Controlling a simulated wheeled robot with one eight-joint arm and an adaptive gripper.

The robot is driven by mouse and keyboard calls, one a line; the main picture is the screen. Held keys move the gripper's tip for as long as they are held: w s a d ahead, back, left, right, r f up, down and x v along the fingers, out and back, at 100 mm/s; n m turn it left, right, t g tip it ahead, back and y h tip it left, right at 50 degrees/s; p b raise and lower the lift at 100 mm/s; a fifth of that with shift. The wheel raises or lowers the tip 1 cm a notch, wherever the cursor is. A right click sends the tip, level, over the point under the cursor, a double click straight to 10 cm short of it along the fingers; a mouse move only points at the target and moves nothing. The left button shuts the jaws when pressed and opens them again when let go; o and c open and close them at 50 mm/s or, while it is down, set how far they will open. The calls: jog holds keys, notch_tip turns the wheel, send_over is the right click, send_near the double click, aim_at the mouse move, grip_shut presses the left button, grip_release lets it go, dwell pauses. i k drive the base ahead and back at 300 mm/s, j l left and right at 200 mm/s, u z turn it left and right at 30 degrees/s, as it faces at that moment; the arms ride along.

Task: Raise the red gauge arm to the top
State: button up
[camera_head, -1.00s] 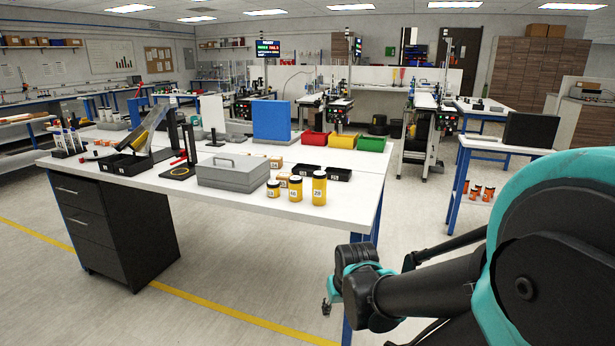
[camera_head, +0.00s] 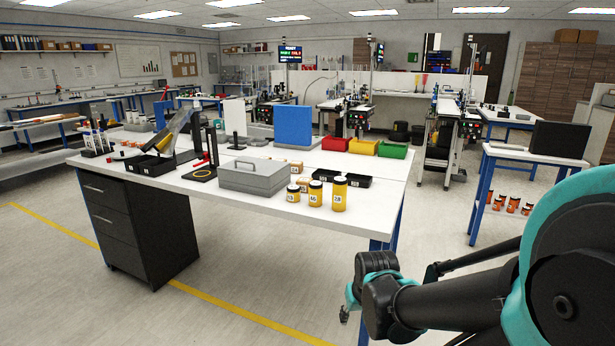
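A small gauge stand with a black upright post (camera_head: 212,146) and a black base stands on the white table, left of the grey box. A short red arm (camera_head: 201,163) sticks out low beside the post, slightly tilted, just above the base. A yellow ring lies on the base. My gripper (camera_head: 344,314) is at the lower middle, in front of the table and well away from the gauge. It is small and dark here, mostly hidden behind my wrist, so its opening is unclear.
A grey lidded box (camera_head: 253,178), yellow jars (camera_head: 315,193) and black trays (camera_head: 151,165) stand near the gauge. A sloped chute (camera_head: 174,130) is behind it to the left. A dark drawer cabinet (camera_head: 140,225) is under the table's left end. The floor in front is clear.

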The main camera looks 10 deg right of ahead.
aim_at(205, 156)
jog(key=i+j+u, duration=0.1)
jog(key=u, duration=0.4)
jog(key=i+u, duration=0.3)
jog(key=u, duration=0.2)
jog(key=i+l+u, duration=0.15)
jog(key=u, duration=0.35)
